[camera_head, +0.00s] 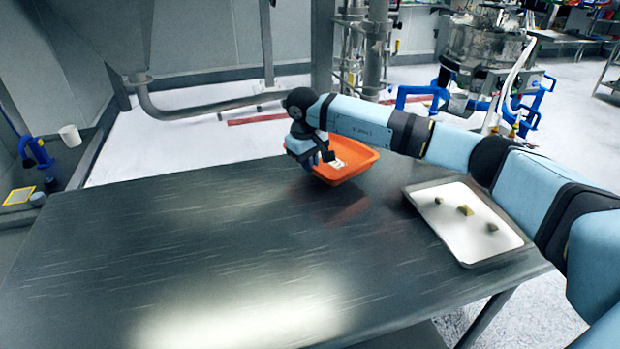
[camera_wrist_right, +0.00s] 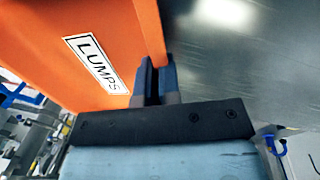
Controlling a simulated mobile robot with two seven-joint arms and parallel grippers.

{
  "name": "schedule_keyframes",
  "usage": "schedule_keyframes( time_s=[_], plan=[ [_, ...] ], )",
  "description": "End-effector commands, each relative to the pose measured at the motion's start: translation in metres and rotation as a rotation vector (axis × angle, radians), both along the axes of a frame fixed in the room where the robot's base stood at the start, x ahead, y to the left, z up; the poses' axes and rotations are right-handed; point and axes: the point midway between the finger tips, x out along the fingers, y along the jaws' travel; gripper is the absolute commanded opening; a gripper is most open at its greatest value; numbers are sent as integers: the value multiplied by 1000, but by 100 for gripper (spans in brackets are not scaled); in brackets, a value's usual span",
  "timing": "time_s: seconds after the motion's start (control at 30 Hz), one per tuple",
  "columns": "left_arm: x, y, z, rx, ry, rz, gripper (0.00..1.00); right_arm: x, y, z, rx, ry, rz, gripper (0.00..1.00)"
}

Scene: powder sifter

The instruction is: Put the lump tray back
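The orange lump tray (camera_head: 350,160) is at the far edge of the dark table, right of its middle. Its white LUMPS label (camera_wrist_right: 95,64) faces my right wrist camera. My right gripper (camera_wrist_right: 156,75) has its fingers close together on the tray's wall at one edge; in the head view the hand (camera_head: 312,150) is at the tray's left side. A dark reflection shows below the tray; I cannot tell whether it touches the table. My left gripper is not in view.
A shallow metal tray (camera_head: 475,262) with a white surface and 3 small brownish lumps lies at the table's right end, beside my right arm. The table (camera_head: 200,250) is bare on the left and in front. Pipes and a steel column (camera_head: 375,50) stand behind it.

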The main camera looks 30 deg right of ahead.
Motion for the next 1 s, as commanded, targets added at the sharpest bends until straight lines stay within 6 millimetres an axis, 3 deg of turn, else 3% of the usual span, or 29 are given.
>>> schedule_keyframes(
  time_s=[0.17,0.4,0.77,0.8,0.9,1.0],
  plan=[
    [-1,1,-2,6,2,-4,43,0,0,-12,0,1,0,0],
    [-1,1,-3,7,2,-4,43,0,0,-46,0,1,0,0],
    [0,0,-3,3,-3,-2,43,0,0,-51,0,-1,0,0],
    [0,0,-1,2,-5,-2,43,0,0,-50,0,0,0,11],
    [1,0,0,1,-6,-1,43,0,0,-50,0,0,0,29],
    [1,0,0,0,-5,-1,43,0,0,-50,0,0,0,29]
  ],
)
